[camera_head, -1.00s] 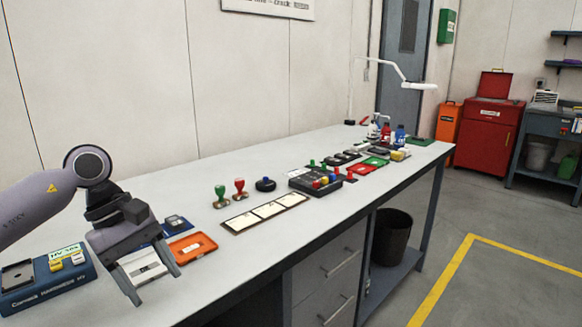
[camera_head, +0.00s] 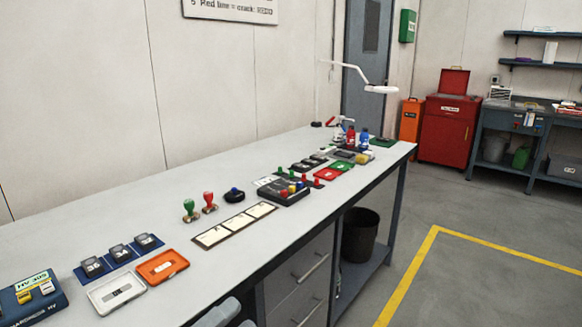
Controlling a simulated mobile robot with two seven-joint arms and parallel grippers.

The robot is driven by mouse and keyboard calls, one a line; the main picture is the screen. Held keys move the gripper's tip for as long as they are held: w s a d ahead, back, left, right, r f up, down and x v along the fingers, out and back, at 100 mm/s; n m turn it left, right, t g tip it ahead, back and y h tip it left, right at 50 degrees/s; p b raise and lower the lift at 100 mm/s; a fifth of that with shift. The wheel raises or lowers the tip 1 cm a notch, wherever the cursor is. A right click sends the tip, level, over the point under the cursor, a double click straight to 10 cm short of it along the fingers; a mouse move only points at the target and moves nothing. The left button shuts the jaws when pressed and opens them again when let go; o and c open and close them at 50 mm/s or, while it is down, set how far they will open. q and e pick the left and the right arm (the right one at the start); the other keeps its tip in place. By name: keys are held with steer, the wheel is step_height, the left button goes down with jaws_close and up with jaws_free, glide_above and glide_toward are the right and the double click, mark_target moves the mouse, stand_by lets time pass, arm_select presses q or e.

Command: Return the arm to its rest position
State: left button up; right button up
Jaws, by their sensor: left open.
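My left gripper (camera_head: 234,316) shows only as grey parts at the bottom edge, in front of the bench's front edge. Most of it and its arm are cut off by the frame. It is open, and nothing shows between its fingers. It is apart from the things on the bench. My right gripper is not in view.
The long bench (camera_head: 120,205) holds a white tray (camera_head: 116,292), an orange tray (camera_head: 162,266), a blue device (camera_head: 32,300), a green stamp (camera_head: 190,210), a red stamp (camera_head: 209,202) and a card strip (camera_head: 234,225). A dark bin (camera_head: 360,235) stands below. Floor to the right is clear.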

arm_select(q)
steer(key=s+a+f+n+g+y+p, duration=0.1)
steer(key=s+a+f+n+y, duration=0.2)
steer(key=f+n, duration=0.4)
steer(key=s+a+f+n+g+y, duration=0.1)
steer(key=s+a+f+n+y, duration=0.3)
steer(key=n, duration=0.6)
steer(key=s+a+f+n+g+y+p, duration=0.1)
steer(key=s+a+f+n+y, duration=0.3)
steer(key=s+f+n+y, duration=0.3)
step_height(320, 180, down, 5)
steer(key=shift+s+n+g+p, duration=0.3)
steer(key=shift+s+n, duration=0.4)
